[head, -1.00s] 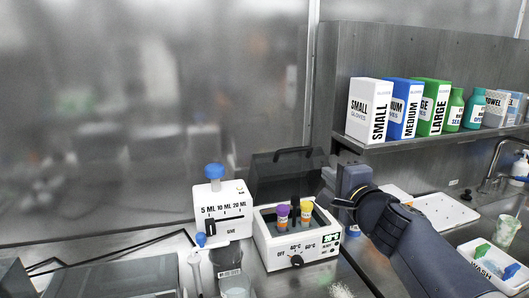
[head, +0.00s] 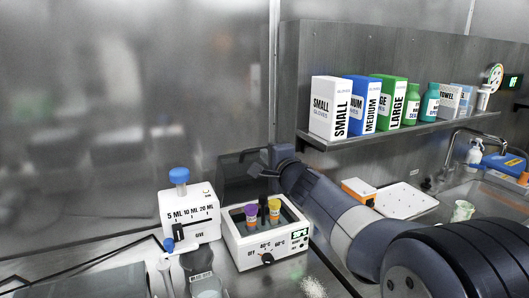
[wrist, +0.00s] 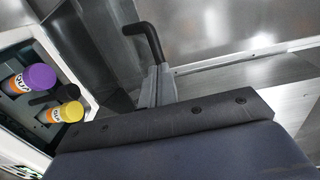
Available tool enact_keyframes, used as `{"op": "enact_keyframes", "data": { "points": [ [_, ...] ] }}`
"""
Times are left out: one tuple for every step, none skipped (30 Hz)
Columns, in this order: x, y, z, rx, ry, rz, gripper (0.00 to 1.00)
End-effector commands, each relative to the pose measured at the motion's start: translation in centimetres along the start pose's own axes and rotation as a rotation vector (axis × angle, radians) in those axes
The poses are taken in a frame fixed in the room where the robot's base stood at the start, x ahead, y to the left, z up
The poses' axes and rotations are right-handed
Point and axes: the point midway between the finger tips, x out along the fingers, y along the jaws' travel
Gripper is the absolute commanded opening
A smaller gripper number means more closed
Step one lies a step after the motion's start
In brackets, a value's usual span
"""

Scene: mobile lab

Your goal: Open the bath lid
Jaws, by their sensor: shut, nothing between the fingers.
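The bath (head: 240,250) is a white box with a dial and a green display. A purple-capped vial (head: 251,216) and a yellow-capped vial (head: 274,211) stand in its well; both caps also show in the wrist view. Its dark lid (head: 232,182) stands raised behind the well, its right part hidden by my arm. In the wrist view the lid's black bent handle (wrist: 150,42) is just beyond my gripper (wrist: 158,84). The shut fingers appear beside or touching the handle's end; I cannot tell which. In the head view the fingertips are hard to make out.
A white dispenser (head: 189,215) with a blue cap stands left of the bath. Glove boxes (head: 331,107) and bottles line the shelf (head: 400,131) above my arm. A white tray (head: 405,201) and a sink lie right. A metal wall is close behind the lid.

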Motion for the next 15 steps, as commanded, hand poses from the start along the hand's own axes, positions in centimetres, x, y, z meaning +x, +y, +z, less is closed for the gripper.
{"op": "enact_keyframes", "data": {
  "points": [
    [0.6,-0.1,0.0,0.0,-0.001,0.002,0.0],
    [0.8,-0.1,0.0,-0.001,-0.001,0.002,0.0],
    [1.1,-0.1,0.0,-0.001,-0.001,0.001,0.0],
    [1.2,-0.1,0.0,0.0,0.0,0.001,0.0],
    [1.4,0.0,0.0,0.0,0.0,0.001,0.0],
    [1.6,0.0,0.0,0.0,0.0,0.001,0.0],
    [1.6,0.0,0.0,0.0,0.0,0.001,0.0],
    [1.7,0.0,0.0,0.0,0.0,0.001,0.0],
    [1.7,0.0,0.0,0.0,0.0,0.001,0.0],
    [1.8,0.0,0.0,-0.001,0.0,0.0,0.0],
    [1.8,0.0,0.0,-0.001,0.0,0.0,0.0],
    [1.8,0.0,0.0,-0.001,0.0,0.0,0.0],
    [1.7,0.0,0.0,-0.001,0.0,0.0,0.0],
    [1.7,0.0,0.0,-0.001,0.0,0.0,0.0],
    [1.7,0.0,0.0,-0.001,0.0,0.0,0.0]
  ]
}}
